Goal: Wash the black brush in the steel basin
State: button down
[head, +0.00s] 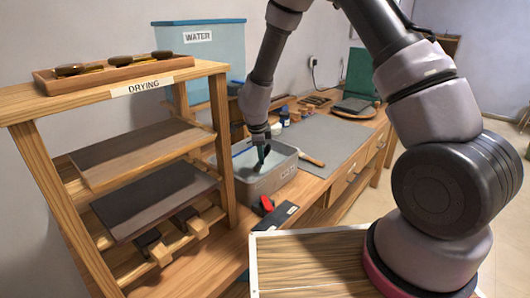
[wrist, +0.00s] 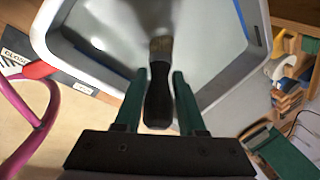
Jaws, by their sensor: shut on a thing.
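The steel basin (head: 270,183) is a grey, open-topped tub on the wooden bench, with pale liquid inside. Its rim and inner walls fill the upper part of the wrist view (wrist: 228,88). My gripper (head: 262,153) is above the basin, pointing down, with its green fingers closed on the black brush (wrist: 158,100). The brush's dark handle lies between the fingers, and its brownish bristles point into the basin. I cannot tell whether the bristles touch the liquid.
A wooden rack labelled DRYING (head: 143,88) stands at left, with brushes in a tray on top. A blue WATER tank (head: 215,60) is behind it. A grey mat (head: 335,135) lies to the right.

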jog(key=shift+s+a, duration=0.25)
jog(key=shift+s, duration=0.05)
jog(key=shift+w+d, duration=1.35)
jog(key=shift+w, duration=0.1)
jog(key=shift+s+a, duration=1.35)
jog(key=shift+s, duration=0.1)
jog(key=shift+r, duration=0.1)
notch_tip(320, 180, up, 7)
jog(key=shift+r, duration=0.2)
dwell(0.3)
dwell(1.0)
jog(key=shift+r, duration=3)
jog(key=shift+f, duration=0.1)
notch_tip(320, 180, down, 8)
jog(key=shift+f, duration=0.1)
